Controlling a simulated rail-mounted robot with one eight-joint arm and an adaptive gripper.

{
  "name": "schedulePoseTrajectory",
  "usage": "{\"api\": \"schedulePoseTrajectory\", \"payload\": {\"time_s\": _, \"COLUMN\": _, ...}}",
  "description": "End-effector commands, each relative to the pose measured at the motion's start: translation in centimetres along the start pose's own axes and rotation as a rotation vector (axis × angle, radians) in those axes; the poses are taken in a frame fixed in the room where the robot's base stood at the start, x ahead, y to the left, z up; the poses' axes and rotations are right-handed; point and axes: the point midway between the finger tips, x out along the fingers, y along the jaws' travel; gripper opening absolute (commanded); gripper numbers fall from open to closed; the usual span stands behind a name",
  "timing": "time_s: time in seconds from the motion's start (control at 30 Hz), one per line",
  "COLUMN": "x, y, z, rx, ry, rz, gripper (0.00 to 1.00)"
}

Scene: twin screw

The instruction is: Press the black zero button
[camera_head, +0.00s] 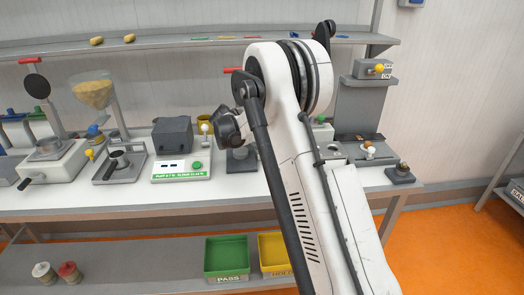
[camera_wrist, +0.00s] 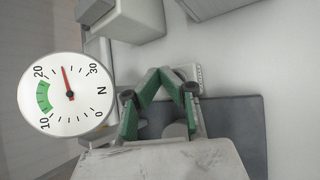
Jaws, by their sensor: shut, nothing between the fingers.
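My gripper (camera_wrist: 159,73) is shut and empty, with its green fingers drawn together in the wrist view. Its tips are over or close to a small pale block with a dark round top (camera_wrist: 186,74). I cannot tell whether they touch, or whether that dark top is the black zero button. A round white dial gauge (camera_wrist: 85,110) marked N is at the left of the wrist view. Its red needle points between 20 and 30. In the head view my arm hides the work spot, and the fingertips cannot be made out.
A hopper machine (camera_head: 95,92) is farther left. Green (camera_head: 227,256) and yellow (camera_head: 274,251) bins sit below. A shelf (camera_head: 190,42) runs above.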

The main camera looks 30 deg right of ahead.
Motion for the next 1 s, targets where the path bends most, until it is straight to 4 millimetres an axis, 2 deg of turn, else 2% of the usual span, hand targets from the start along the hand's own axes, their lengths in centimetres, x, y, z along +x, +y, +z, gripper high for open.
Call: {"api": "schedulePoseTrajectory", "payload": {"time_s": 1.0, "x": 0.52, "y": -0.38, "z": -0.38, "rx": 0.0, "ry": 0.0, "rz": 0.0, "gripper": 0.0}}
